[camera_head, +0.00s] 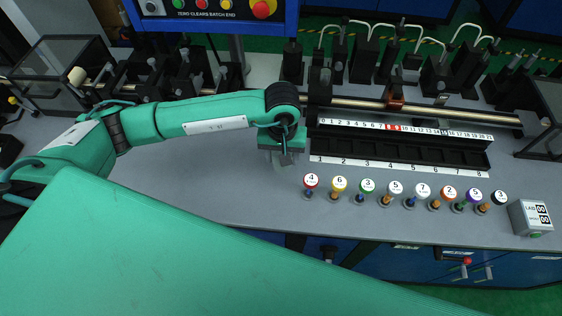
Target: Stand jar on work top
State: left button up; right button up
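My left gripper (281,162) points down over the grey work top (200,180), just left of the numbered strip. Its fingers are small and partly hidden by the wrist, so I cannot tell whether they are open, shut or holding anything. No thing shows clearly as a jar. A row of small upright pieces with round numbered caps stands on the work top to the right of the gripper, among them a red-capped one (310,182), a yellow-capped one (338,186) and a green-capped one (366,188). My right gripper is not in view.
A black rack (400,150) with a numbered strip lies behind the caps, below a long metal rail (440,112). A grey box with a display (530,216) stands at the right. Dark fixtures line the back. The work top left of the gripper is clear.

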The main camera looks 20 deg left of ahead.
pick_arm(q)
jog(key=shift+f, duration=0.8)
notch_tip(320, 180, down, 4)
jog(key=shift+r+p, duration=0.1)
jog(key=shift+p, duration=0.65)
jog(key=shift+f, duration=0.3)
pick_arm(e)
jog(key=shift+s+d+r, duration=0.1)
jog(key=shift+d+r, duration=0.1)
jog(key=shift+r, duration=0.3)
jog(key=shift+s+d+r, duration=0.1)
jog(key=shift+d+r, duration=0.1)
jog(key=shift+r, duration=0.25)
pick_arm(q)
jog(key=shift+f, duration=0.1)
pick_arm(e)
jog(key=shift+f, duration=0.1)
pick_arm(q)
jog(key=shift+f+b, duration=0.15)
jog(key=shift+b, duration=0.15)
jog(key=o, duration=1)
jog(key=shift+o, duration=1)
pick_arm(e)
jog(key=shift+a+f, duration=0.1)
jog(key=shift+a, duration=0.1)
